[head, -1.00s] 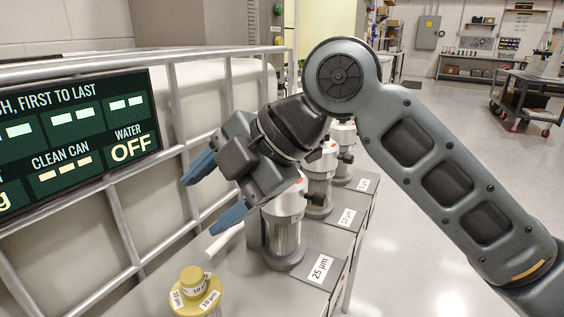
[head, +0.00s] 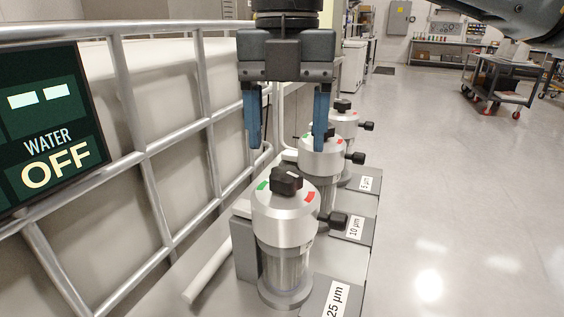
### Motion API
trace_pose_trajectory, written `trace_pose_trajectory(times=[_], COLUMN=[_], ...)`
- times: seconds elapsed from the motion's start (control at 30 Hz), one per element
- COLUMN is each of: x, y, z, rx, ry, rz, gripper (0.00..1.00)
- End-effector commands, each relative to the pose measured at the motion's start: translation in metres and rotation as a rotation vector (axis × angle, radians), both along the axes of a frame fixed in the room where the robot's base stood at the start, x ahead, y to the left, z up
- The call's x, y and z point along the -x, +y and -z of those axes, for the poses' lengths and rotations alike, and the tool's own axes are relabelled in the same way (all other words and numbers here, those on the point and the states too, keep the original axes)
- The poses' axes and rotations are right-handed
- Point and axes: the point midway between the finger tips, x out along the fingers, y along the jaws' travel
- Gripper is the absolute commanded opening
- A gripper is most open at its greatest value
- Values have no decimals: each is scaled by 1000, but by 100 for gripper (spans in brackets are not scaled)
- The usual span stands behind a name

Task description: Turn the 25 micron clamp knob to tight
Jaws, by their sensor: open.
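The 25 µm filter housing (head: 285,222) stands upright in front, a silver cylinder with its label (head: 335,300) on the grey base to its right. A black knob (head: 286,181) sits on its lid between a green mark at left and a red mark at right. A second black knob (head: 335,220) sticks out from its right side. I cannot tell from the picture which is the clamp knob. My gripper (head: 288,146) points down, open and empty, its blue fingers apart. In the picture it is above the lid knob, not touching it.
The 10 µm housing (head: 322,158) and the 5 µm housing (head: 346,122) stand behind, each with black knobs. A metal cage (head: 150,150) with a display (head: 50,130) reading water OFF runs along the left. A white tube (head: 207,272) lies by the housing. Open floor is at right.

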Motion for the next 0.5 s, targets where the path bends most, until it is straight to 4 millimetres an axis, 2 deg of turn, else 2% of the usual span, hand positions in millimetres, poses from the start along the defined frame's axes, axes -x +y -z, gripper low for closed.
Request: trace_pose_trajectory(times=[0.03, 0.2, 0.33, 0.5], x=[0, 0, 0, 0], y=[0, 0, 0, 1], z=[10, 35, 47, 52], rx=[0, 0, -1, -3], ry=[0, 0, -1, -1], rz=[0, 1, 1, 0], gripper=[68, 68, 68, 68])
